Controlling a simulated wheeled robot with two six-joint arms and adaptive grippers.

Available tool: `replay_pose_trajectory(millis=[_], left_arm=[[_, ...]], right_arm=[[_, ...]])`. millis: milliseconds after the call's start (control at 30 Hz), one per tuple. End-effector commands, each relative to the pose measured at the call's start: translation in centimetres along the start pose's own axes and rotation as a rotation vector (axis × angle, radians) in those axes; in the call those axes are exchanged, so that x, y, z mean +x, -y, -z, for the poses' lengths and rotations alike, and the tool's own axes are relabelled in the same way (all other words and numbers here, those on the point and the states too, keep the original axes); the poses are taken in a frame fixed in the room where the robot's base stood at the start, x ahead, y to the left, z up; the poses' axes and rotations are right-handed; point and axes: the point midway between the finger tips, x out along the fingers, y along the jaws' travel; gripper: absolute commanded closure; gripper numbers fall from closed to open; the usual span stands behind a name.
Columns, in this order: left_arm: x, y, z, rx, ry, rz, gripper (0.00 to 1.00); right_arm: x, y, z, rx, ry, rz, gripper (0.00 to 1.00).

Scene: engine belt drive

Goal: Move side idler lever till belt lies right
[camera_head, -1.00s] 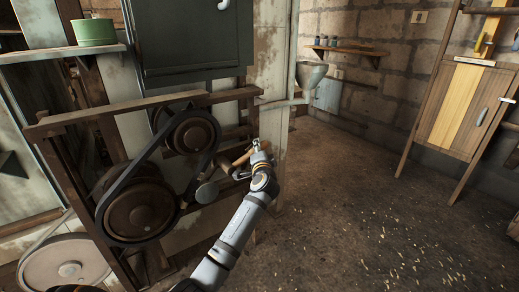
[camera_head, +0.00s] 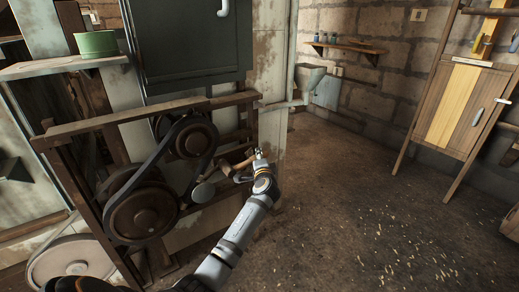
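A dark belt (camera_head: 158,160) runs around an upper brown pulley (camera_head: 195,138) and a larger lower pulley (camera_head: 143,213) on a wooden frame. A pale round idler (camera_head: 203,192) sits close to the right run of the belt; I cannot tell whether it touches. The side lever's wooden handle (camera_head: 238,166) reaches up and right from near the idler. My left gripper (camera_head: 259,153) is at the handle's outer end, its arm coming up from the bottom left. Its fingers are too small to tell whether they grip the handle. My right gripper is not in view.
A dark green cabinet (camera_head: 188,45) hangs above the frame's top rail (camera_head: 150,120). A green pot (camera_head: 96,43) stands on a shelf at left. A large pale wheel (camera_head: 72,262) is at lower left. The floor (camera_head: 370,210) to the right is open, with a wooden cupboard (camera_head: 462,110) beyond.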

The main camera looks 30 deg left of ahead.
Motion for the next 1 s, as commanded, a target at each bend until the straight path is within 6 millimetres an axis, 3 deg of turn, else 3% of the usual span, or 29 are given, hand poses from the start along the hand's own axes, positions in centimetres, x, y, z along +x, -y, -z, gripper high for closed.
replay_pose_trajectory(millis=[67,400,433,600,867,1000], left_arm=[[0.0,-0.1,0.0,0.020,0.005,-0.014,1.00],[0.0,-0.6,0.0,0.030,0.006,-0.019,1.00],[0.0,-0.6,0.0,0.030,0.006,-0.019,0.67],[0.0,-0.5,0.0,0.030,0.006,-0.018,0.48],[0.0,-0.5,0.0,0.029,0.006,-0.017,0.48],[-1.4,-0.6,0.0,0.029,0.004,-0.018,0.48]], right_arm=[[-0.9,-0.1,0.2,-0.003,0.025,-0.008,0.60],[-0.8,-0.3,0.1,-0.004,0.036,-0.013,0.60],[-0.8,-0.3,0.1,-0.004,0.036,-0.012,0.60],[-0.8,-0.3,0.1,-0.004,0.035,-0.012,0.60],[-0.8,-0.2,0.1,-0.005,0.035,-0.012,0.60],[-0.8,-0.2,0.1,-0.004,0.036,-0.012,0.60]])
